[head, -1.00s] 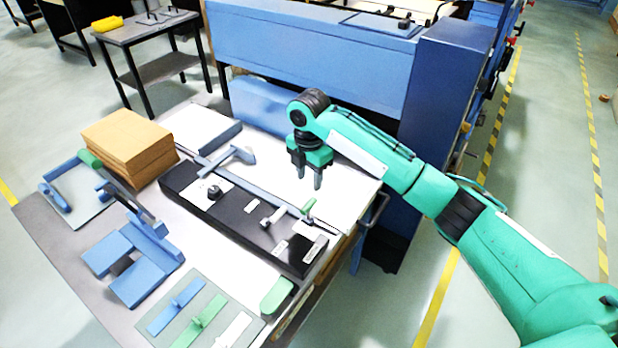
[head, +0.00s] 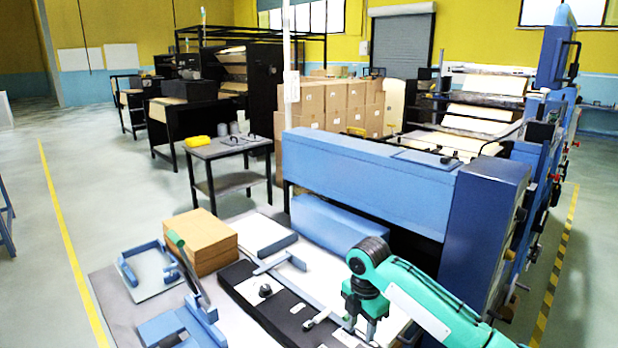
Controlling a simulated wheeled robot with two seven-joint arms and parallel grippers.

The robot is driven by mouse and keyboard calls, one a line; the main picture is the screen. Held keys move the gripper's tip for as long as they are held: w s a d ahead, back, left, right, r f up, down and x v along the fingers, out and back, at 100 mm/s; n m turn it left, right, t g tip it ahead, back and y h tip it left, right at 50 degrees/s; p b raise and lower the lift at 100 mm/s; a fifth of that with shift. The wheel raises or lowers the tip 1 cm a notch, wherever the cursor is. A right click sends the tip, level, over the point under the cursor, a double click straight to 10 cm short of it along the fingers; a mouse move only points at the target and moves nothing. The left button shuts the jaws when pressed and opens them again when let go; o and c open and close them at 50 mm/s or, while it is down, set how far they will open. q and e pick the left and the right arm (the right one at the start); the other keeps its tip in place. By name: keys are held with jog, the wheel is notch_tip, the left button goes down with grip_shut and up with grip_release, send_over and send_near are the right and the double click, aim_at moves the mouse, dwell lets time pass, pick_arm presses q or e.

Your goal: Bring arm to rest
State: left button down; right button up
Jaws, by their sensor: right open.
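My right arm, green with dark joints, comes in from the lower right in the head view. My right gripper (head: 361,326) points down above the right end of the worktable (head: 122,318), beside the long black bar fixture (head: 247,290). Its two fingers are apart, with nothing seen between them. The lower right of the arm runs out of the picture. My left gripper and left arm are not in the picture.
A stack of brown kraft sheets (head: 205,245) and blue fixtures (head: 170,328) stand on the table's left part. A large blue machine (head: 380,190) stands right behind the table. A small side table (head: 228,150) with a yellow object (head: 198,141) is farther back.

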jog(key=s+a+f+m+t+y, duration=0.1)
jog(key=s+a+f+m+y, duration=0.1)
jog(key=s+f+m, duration=0.6)
jog(key=s+a+f+m+t+y, duration=0.15)
jog(key=s+f, duration=0.35)
jog(key=s, duration=0.6)
jog(key=s+d+m+t+h, duration=0.1)
jog(key=s+d+m+h, duration=0.1)
jog(key=s+d+m, duration=0.65)
jog(key=s+d+m+h, duration=0.1)
jog(key=s+d+m, duration=0.45)
jog(key=s, duration=0.55)
notch_tip(320, 180, down, 32)
jog(key=s+n+g, duration=0.1)
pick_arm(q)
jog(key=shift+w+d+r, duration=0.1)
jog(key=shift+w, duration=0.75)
pick_arm(e)
jog(key=s+d+f, duration=0.1)
jog(key=s+f, duration=0.8)
jog(key=s+d+f+g, duration=0.1)
jog(key=s+d+f, duration=0.1)
jog(key=s+f, duration=0.7)
jog(key=shift+s+d+f, duration=0.3)
jog(key=shift+s+f, duration=0.1)
jog(key=shift+g+h, duration=0.25)
